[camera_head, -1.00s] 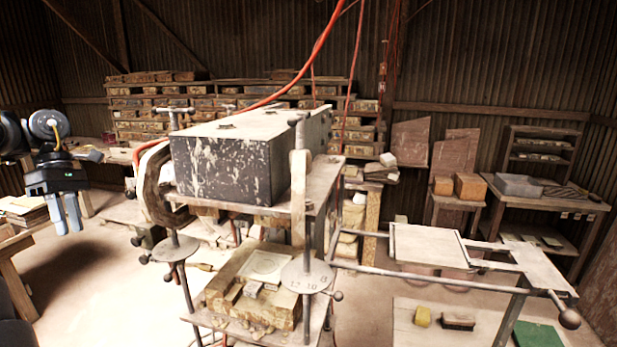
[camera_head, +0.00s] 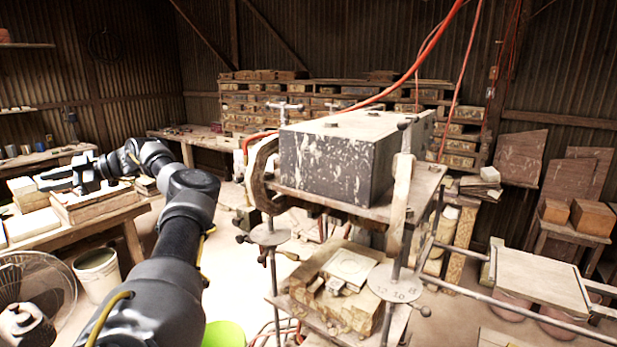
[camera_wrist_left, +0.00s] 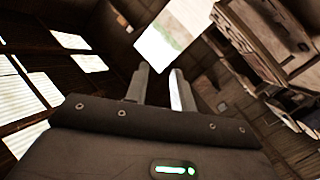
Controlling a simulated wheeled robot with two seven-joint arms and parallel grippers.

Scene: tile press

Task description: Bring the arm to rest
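My left arm (camera_head: 180,240) rises from the bottom of the head view and bends left at its elbow. My left gripper (camera_head: 52,178) is at the far left, held level, its fingers pointing left. In the head view it appears in front of or over a bench; its exact height is unclear. The left wrist view shows its two fingers (camera_wrist_left: 160,88) apart with nothing between them. The press (camera_head: 335,165), with a dark speckled block on top, stands right of the arm, clear of the gripper. My right gripper is out of view.
A wooden bench (camera_head: 75,235) with stacked pale slabs is at the left. A fan (camera_head: 35,290) and a white bucket (camera_head: 98,272) stand below it. A bright green round thing (camera_head: 224,334) is beside my arm at the bottom. Floor between arm and press is open.

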